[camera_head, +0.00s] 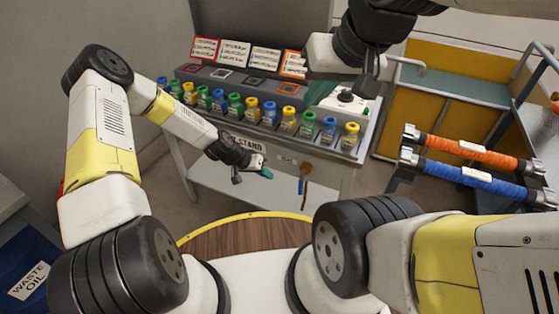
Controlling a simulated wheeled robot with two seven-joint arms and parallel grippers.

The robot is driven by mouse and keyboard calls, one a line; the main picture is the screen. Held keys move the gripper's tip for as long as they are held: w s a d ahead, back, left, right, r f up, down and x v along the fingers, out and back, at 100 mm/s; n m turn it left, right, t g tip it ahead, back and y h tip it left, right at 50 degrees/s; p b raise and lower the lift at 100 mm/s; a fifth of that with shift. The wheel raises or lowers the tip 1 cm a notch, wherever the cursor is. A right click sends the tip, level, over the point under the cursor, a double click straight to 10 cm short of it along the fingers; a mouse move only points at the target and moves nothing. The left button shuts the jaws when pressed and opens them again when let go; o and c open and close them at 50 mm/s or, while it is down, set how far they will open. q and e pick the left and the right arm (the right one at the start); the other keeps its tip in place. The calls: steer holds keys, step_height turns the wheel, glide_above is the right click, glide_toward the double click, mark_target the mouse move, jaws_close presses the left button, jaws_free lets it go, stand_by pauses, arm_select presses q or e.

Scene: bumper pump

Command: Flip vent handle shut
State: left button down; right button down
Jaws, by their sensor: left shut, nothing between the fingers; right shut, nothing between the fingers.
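A brass-brown fitting (306,170) is on the front of the stand (325,178). A small blue piece (300,187) hangs by it, possibly the vent handle; it is too small to tell its position. A small label (287,160) is to its left. My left gripper (263,172) is shut and empty in front of the stand, left of the fitting and apart from it in the picture.
Several small bottles with coloured caps (252,108) line the stand's top, with cards (235,53) behind. At right, an orange roll (475,150) and a blue roll (470,178) lie on a rack. A round wooden top (240,238) is in front. A waste oil bin (30,282) is lower left.

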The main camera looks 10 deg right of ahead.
mark_target(301, 187)
arm_select(q)
steer(key=d+f, duration=0.7)
steer(key=d, duration=0.2)
steer(key=shift+d+f, duration=0.2)
steer(key=shift+f, duration=0.2)
